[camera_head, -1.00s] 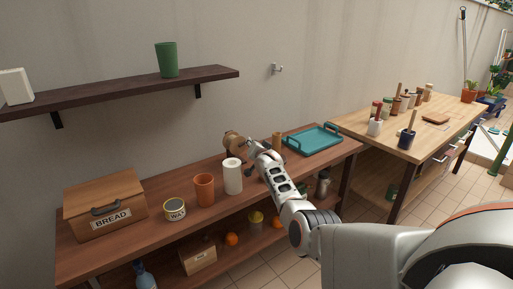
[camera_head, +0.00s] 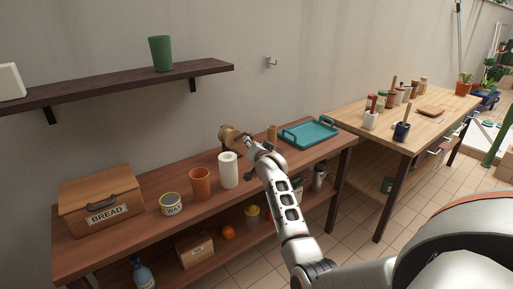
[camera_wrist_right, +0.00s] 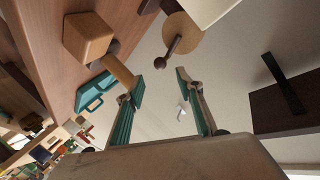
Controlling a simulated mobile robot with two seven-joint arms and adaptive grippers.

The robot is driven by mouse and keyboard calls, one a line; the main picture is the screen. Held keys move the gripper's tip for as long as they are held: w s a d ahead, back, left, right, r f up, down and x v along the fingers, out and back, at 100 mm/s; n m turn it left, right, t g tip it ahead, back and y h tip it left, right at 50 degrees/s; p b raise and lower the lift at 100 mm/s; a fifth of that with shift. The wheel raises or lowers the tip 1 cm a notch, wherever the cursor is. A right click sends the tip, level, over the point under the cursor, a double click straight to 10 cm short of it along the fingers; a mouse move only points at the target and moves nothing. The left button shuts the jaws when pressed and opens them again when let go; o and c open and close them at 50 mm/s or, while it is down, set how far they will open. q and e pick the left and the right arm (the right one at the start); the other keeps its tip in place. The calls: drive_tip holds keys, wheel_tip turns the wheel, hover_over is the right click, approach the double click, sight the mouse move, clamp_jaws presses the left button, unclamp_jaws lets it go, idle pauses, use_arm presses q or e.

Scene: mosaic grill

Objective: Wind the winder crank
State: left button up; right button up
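The winder (camera_head: 230,137) is a brown wooden drum near the back of the brown bench. In the right wrist view its round wooden end (camera_wrist_right: 185,32) shows a dark crank arm with a dark brown knob (camera_wrist_right: 160,63). My right gripper (camera_head: 254,147) is at the right of the winder in the head view. In the wrist view my right gripper (camera_wrist_right: 158,86) is open and empty, with its two fingers apart. The crank knob appears just beyond the gap between the fingertips, with no contact visible. My left gripper is not in view.
A white roll (camera_head: 228,170), an orange cup (camera_head: 200,184), a wax tin (camera_head: 171,204) and a bread box (camera_head: 103,211) stand left of my arm. A tan cylinder (camera_wrist_right: 120,72) and teal tray (camera_head: 310,133) are close on the other side. A dark shelf (camera_head: 130,86) hangs above.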

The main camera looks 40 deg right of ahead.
drive_tip(key=v, duration=0.2)
drive_tip(key=shift+s+a, duration=0.1)
drive_tip(key=shift+s, duration=0.2)
drive_tip(key=shift+r, duration=0.1)
